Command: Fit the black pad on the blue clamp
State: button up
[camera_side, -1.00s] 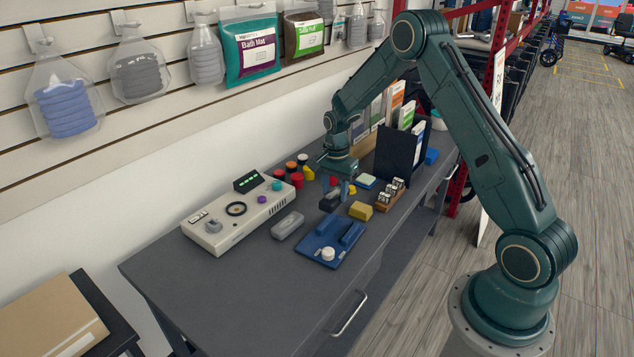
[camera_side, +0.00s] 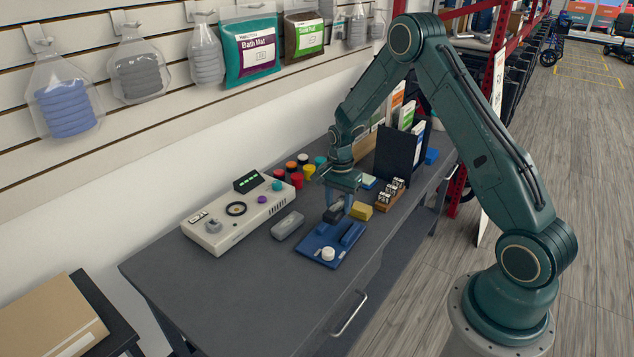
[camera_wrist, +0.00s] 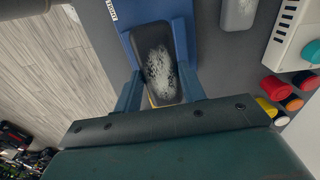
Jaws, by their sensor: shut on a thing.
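The blue clamp (camera_side: 318,240) is a flat blue plate with a raised blue bar and a white round knob, lying on the grey table. My gripper (camera_side: 338,205) is shut on the black pad (camera_side: 333,215), at the clamp's far edge. In the wrist view, the pad (camera_wrist: 160,62) has a whitish speckled patch on its face and sits between the fingers of my gripper (camera_wrist: 160,95). The blue clamp (camera_wrist: 180,12) shows behind it there. I cannot tell whether the pad touches the clamp.
A yellow block (camera_side: 361,211) stands close right of my gripper. A grey rounded case (camera_side: 288,226) lies left of the clamp, before the control box (camera_side: 238,214). Coloured caps (camera_side: 297,180) and a wooden rack (camera_side: 390,194) stand farther back. The near table is clear.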

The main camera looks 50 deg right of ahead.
jog(key=shift+f, duration=1.85)
jog(key=shift+f, duration=1)
dwell(1.4)
jog(key=o, duration=1.5)
jog(key=shift+r, duration=0.1)
jog(key=shift+r, duration=2.85)
jog(key=shift+r, duration=0.15)
